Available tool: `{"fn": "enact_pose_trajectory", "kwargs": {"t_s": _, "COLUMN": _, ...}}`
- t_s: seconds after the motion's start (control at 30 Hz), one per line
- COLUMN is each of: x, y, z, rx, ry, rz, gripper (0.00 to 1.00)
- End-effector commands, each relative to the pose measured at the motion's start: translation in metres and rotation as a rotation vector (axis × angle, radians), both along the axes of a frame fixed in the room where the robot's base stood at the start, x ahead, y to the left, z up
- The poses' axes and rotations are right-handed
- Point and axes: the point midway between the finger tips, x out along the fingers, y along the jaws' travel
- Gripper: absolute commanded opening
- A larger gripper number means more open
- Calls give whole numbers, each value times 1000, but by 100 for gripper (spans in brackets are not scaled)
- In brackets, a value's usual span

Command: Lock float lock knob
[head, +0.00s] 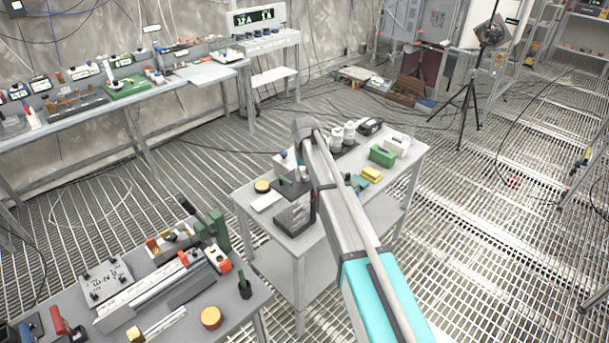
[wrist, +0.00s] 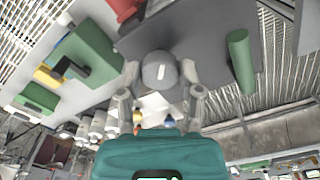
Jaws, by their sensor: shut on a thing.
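In the wrist view a round grey knob (wrist: 160,70) with a short white mark on its face sits between the two grey fingers of my gripper (wrist: 159,80). The fingers are shut on the knob from both sides. A dark grey flat surface (wrist: 210,35) lies behind it. I cannot read from the mark whether the knob is locked. In the head view my arm reaches over the middle table (head: 416,150); the gripper and the knob cannot be made out there.
In the wrist view a green cylinder (wrist: 241,62) stands to the right and green blocks (wrist: 88,45) lie to the left. In the head view a crowded bench (head: 240,310) stands at front left, a long bench (head: 165,92) along the wall. Grated floor (head: 500,220) on the right is mostly clear.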

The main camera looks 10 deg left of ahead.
Motion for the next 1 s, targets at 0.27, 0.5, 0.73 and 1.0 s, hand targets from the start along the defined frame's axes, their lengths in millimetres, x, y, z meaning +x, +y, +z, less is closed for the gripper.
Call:
{"fn": "enact_pose_trajectory", "kwargs": {"t_s": 0.27, "x": 0, "y": 0, "z": 0, "rx": 0, "ry": 1, "rz": -263, "gripper": 0}}
{"fn": "enact_pose_trajectory", "kwargs": {"t_s": 0.5, "x": -1, "y": 0, "z": 0, "rx": 0, "ry": 1, "rz": -480, "gripper": 0}}
{"fn": "enact_pose_trajectory", "kwargs": {"t_s": 0.73, "x": 0, "y": 0, "z": 0, "rx": 0, "ry": 1, "rz": -634, "gripper": 0}}
{"fn": "enact_pose_trajectory", "kwargs": {"t_s": 1.0, "x": -1, "y": 0, "z": 0, "rx": 0, "ry": 1, "rz": -718, "gripper": 0}}
